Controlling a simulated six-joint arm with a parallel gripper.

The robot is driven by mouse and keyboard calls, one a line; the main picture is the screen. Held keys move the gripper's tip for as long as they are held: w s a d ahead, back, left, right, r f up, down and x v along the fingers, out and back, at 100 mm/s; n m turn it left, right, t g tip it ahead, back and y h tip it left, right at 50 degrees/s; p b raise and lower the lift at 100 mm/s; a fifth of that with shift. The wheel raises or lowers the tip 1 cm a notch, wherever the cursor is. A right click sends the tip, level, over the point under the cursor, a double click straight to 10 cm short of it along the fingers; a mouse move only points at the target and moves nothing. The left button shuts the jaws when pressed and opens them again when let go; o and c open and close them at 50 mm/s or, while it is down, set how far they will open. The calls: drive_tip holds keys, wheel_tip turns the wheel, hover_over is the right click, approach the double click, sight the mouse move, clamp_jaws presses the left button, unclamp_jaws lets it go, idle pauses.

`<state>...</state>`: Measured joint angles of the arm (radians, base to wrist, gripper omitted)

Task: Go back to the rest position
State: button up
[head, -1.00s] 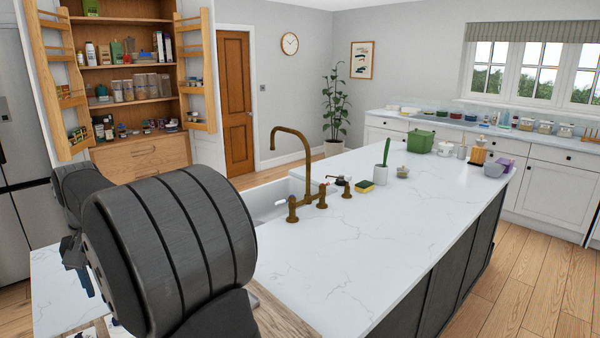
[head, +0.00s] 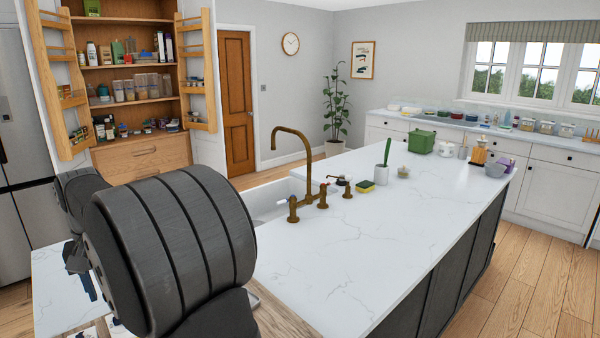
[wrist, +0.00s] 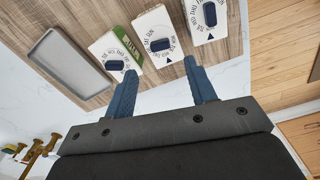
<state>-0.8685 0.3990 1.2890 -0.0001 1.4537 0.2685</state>
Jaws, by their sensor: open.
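My gripper (wrist: 160,68) is open in the wrist view, with its two blue fingers apart and nothing between them. The fingers point toward a wooden board that carries three white blocks with dark oval knobs and printed lettering: a left one (wrist: 105,45) with a green edge, a middle one (wrist: 150,27) and a right one (wrist: 196,34). The fingers look apart from the blocks. In the head view, my dark arm fills the lower left, and only a bit of a blue finger (head: 88,286) shows beside it above the white counter.
A grey tray (wrist: 70,68) lies on the board left of the blocks. The white island counter (head: 340,255) has a brass tap (head: 307,165), a sponge (head: 365,186) and a green bin (head: 421,141) farther back. An open cupboard with door racks (head: 197,75) stands behind. The near counter is largely clear.

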wheel_tip(320, 180, down, 7)
drive_tip(key=shift+f, duration=0.35)
drive_tip(key=n, duration=0.6)
drive_tip(key=shift+n, duration=0.4)
drive_tip(key=n, duration=0.6)
drive_tip(key=shift+r, duration=1.4)
drive_tip(key=shift+o, duration=0.2)
